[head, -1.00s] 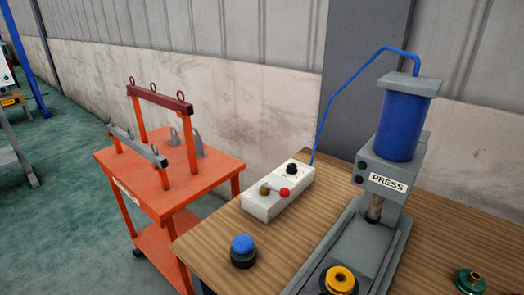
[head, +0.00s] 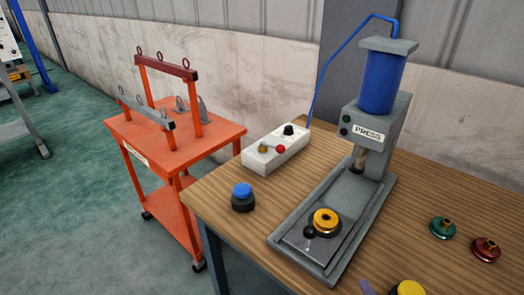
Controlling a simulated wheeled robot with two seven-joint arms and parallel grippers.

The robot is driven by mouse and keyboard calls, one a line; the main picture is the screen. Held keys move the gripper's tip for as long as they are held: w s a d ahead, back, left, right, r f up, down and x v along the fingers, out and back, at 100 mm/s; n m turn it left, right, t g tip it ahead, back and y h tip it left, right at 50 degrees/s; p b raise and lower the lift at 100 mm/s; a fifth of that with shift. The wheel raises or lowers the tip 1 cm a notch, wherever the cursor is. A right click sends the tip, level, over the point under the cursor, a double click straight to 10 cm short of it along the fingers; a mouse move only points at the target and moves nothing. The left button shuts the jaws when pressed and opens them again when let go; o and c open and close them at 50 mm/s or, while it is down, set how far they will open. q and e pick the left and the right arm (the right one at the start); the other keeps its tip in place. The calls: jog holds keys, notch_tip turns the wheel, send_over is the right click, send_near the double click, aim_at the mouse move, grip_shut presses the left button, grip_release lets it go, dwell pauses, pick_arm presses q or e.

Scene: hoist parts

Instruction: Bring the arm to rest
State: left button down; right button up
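Neither of my arms nor grippers shows in the head view. The grey press (head: 377,138) with a blue cylinder stands on the wooden table (head: 225,190). A yellow ring-shaped part (head: 326,221) sits on the press's base plate, with a small black knob (head: 309,232) beside it. A white control box (head: 277,150) with a black knob and a red-tipped lever stands behind and to the left of the press. A black part with a blue top (head: 242,197) stands near the table's left edge.
A green part (head: 442,228) and a red part (head: 486,249) stand on the table at the right. Another yellow part (head: 407,288) is cut off at the bottom edge. An orange cart (head: 180,155) with lifting beams on a rack stands left of the table. Green floor is open at the left.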

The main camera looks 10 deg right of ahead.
jog(key=m, duration=0.1)
jog(key=m+g, duration=0.1)
jog(key=m+h, duration=0.1)
jog(key=m, duration=0.1)
jog(key=shift+a+f+g, duration=0.15)
jog(key=shift+f+g, duration=0.15)
jog(key=s+a+f+m+g+y, duration=0.2)
jog(key=s+a+m+g, duration=0.8)
jog(key=m, duration=0.6)
notch_tip(320, 180, down, 16)
jog(key=s+d+g, duration=0.1)
jog(key=s+g, duration=0.1)
jog(key=s+d+f+g, duration=0.1)
jog(key=s+d+f, duration=0.2)
jog(key=s+f, duration=0.9)
jog(key=shift+s+f+n, duration=0.2)
jog(key=shift+s+n, duration=0.2)
jog(key=shift+s, duration=0.5)
jog(key=shift+d, duration=0.1)
